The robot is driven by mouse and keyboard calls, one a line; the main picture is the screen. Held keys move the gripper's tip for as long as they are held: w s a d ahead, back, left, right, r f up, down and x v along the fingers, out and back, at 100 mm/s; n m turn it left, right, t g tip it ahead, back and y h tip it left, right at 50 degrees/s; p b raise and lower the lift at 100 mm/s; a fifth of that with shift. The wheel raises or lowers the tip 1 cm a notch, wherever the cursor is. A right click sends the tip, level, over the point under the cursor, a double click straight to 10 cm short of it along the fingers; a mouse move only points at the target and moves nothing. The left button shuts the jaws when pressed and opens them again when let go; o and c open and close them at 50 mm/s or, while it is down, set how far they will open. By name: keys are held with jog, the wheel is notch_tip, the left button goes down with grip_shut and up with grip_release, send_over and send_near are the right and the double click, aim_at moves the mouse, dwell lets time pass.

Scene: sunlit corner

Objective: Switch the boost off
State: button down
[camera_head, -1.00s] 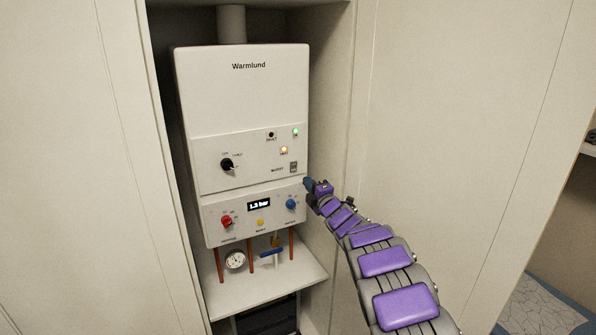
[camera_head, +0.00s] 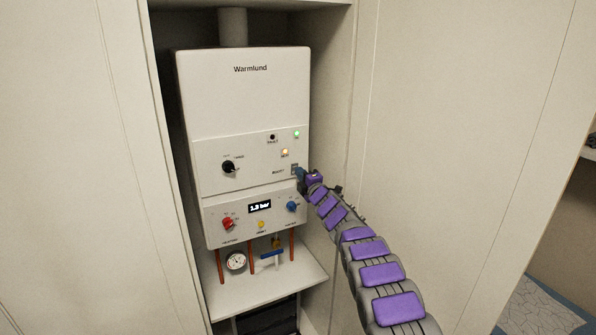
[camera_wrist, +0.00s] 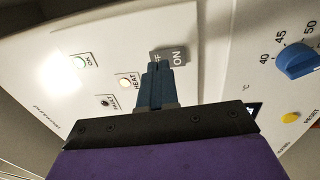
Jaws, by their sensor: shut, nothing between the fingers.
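The boost switch (camera_head: 294,169) is a small grey rocker on the right of the white Warmlund boiler's front panel (camera_head: 240,120). In the wrist view the rocker switch (camera_wrist: 178,55) shows "ON" on its right half, and the other half's lettering is partly hidden by my fingers. My gripper (camera_head: 300,174) is shut and empty, its blue fingertips (camera_wrist: 155,68) at the rocker's left half. I cannot tell whether they touch it. The heat lamp (camera_head: 285,152) glows amber and the OK lamp (camera_head: 296,134) glows green.
A black knob (camera_head: 228,167), a red knob (camera_head: 228,223), a blue knob (camera_head: 291,206) and a yellow reset button (camera_head: 262,223) share the boiler front. A gauge (camera_head: 236,261) and copper pipes hang below. The cupboard's right wall (camera_head: 335,120) stands close beside my arm.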

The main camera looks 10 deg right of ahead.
jog(key=shift+w+d+r+p, duration=0.2)
jog(key=shift+w+r+p, duration=0.05)
jog(key=shift+w+p, duration=0.3)
jog(key=shift+w+d+f, duration=0.15)
jog(key=shift+w+d, duration=0.1)
jog(key=shift+w, duration=0.1)
jog(key=shift+w+a+p, duration=0.1)
jog(key=shift+a+p, duration=0.2)
jog(key=shift+a, duration=0.25)
jog(key=shift+d, duration=0.15)
jog(key=shift+r+p, duration=0.55)
jog(key=shift+p, duration=0.55)
jog(key=shift+f, duration=0.2)
